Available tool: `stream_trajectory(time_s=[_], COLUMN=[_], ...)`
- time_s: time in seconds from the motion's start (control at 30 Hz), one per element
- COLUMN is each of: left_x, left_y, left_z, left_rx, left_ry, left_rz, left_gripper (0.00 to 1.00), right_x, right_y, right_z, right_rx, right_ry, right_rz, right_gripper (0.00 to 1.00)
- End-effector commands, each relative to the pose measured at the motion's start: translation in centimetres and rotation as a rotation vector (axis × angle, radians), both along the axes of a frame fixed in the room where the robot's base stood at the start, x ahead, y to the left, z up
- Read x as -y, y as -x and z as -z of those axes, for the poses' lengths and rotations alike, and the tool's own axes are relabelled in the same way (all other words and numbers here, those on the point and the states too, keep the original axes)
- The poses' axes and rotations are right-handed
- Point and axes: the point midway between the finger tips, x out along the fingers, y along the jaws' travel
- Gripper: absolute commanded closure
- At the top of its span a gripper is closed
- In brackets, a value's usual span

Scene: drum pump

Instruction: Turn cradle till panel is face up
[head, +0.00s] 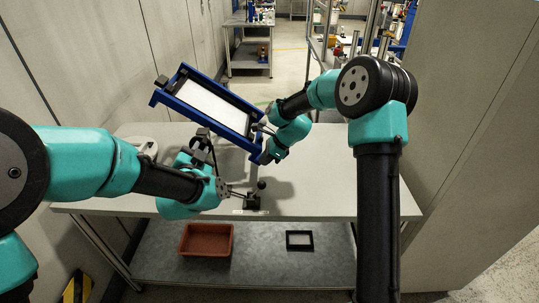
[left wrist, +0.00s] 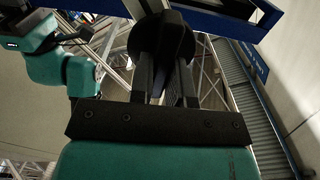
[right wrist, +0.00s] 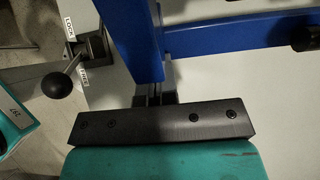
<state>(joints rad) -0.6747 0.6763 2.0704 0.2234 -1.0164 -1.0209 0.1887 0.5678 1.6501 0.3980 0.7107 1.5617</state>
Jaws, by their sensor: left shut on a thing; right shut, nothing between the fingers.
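The blue cradle (head: 181,104) is tilted above the table, its long side sloping down to the right. The white panel (head: 214,103) inside shows its face toward the head camera, tilted. My left gripper (head: 201,150) points up under the cradle's near side, shut on a round black knob (left wrist: 162,36). Blue cradle bars (left wrist: 225,24) cross above it in the left wrist view. My right gripper (head: 262,129) is shut and empty by the cradle's lower right end. Its fingertips are close to a blue cradle post (right wrist: 137,40); I cannot tell if they touch.
A lock lever with a black ball (right wrist: 56,85) stands below the cradle, beside LOCK and FREE labels; it also shows in the head view (head: 261,185). The white table (head: 330,190) is clear at right. A red bin (head: 206,240) and black frame (head: 300,240) sit on the lower shelf.

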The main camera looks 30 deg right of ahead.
Motion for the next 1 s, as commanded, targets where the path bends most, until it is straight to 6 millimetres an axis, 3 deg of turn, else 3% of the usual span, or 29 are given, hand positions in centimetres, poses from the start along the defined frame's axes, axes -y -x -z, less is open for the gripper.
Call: stream_trajectory(time_s=[0.73, 0.77, 1.0], left_x=[0.0, 0.0, 0.0], left_y=[0.0, 0.0, 0.0], left_z=[0.0, 0.0, 0.0], left_rx=[-0.002, -0.002, 0.0], left_ry=[0.002, 0.001, 0.001], left_rz=[-0.001, -0.001, 0.0], left_gripper=[1.0, 0.78, 0.57], right_x=[-0.8, -0.8, -0.8], right_y=[-0.4, -0.4, -0.4], right_z=[1.2, 1.2, 1.2], right_rx=[-0.001, -0.002, -0.001], right_ry=[0.0, 0.0, 0.0], right_rz=[-0.001, 0.0, -0.001], right_gripper=[1.0, 1.0, 1.0])
